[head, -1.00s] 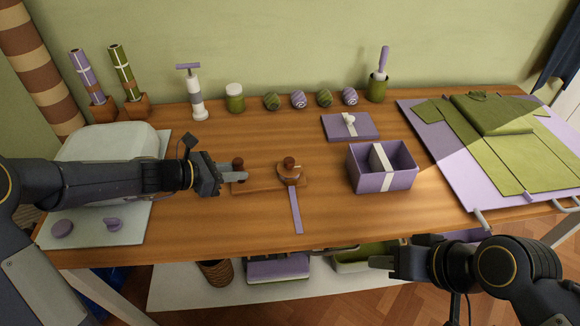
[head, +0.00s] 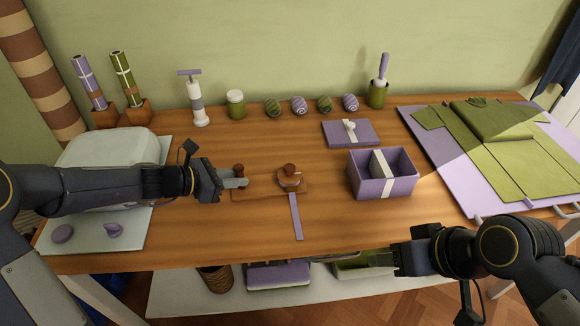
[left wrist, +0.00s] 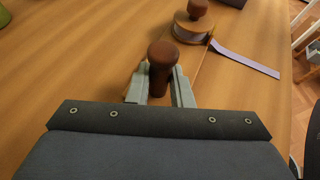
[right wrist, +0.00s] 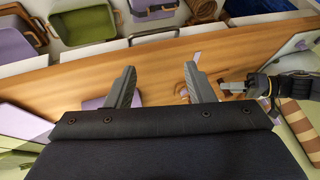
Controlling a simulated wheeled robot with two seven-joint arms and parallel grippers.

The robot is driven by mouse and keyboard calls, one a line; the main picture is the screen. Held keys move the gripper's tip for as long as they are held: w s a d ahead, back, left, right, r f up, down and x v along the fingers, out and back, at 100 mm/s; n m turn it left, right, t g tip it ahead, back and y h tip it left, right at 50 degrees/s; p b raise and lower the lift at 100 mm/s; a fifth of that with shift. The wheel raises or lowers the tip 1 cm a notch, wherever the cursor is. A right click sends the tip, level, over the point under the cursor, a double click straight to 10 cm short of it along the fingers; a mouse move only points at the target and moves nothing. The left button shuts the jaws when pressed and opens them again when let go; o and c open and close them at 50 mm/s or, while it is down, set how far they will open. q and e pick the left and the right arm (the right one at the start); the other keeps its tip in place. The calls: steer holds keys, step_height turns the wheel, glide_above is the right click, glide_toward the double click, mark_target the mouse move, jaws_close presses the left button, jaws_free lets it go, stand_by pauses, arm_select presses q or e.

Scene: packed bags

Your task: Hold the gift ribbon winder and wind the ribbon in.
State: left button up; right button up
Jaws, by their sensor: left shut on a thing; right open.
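The gift ribbon winder is a wooden board (head: 262,187) lying on the table. It has a dark brown upright handle (head: 239,170) at its left end and a spool (head: 289,182) with a brown knob (head: 290,170) at its right. A lilac ribbon (head: 296,216) lies out from the spool toward the table's front edge. My left gripper (head: 241,183) is shut on the upright handle; the left wrist view shows the handle (left wrist: 161,62) between its fingers. My right gripper (head: 358,259) is open and empty at the front edge, right of the ribbon; its spread fingers show in the right wrist view (right wrist: 160,80).
An open purple box (head: 382,188) stands right of the winder, its lid (head: 351,132) behind it. Several patterned balls (head: 299,105) line the back. A pale machine (head: 106,160) is at the left. Bare table lies around the ribbon. A lower shelf (head: 180,292) holds boxes.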

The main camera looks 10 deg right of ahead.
steer(key=w+r+n+g, duration=0.2)
steer(key=w+r+n, duration=0.4)
steer(key=w+n, duration=0.3)
steer(key=r+n+g+h, duration=0.1)
steer(key=n+g+h, duration=0.25)
steer(key=n, duration=2.25)
glide_above(290, 166)
steer(key=shift+n, duration=0.3)
step_height(290, 166, down, 11)
steer(key=shift+f, duration=0.2)
steer(key=c, duration=1)
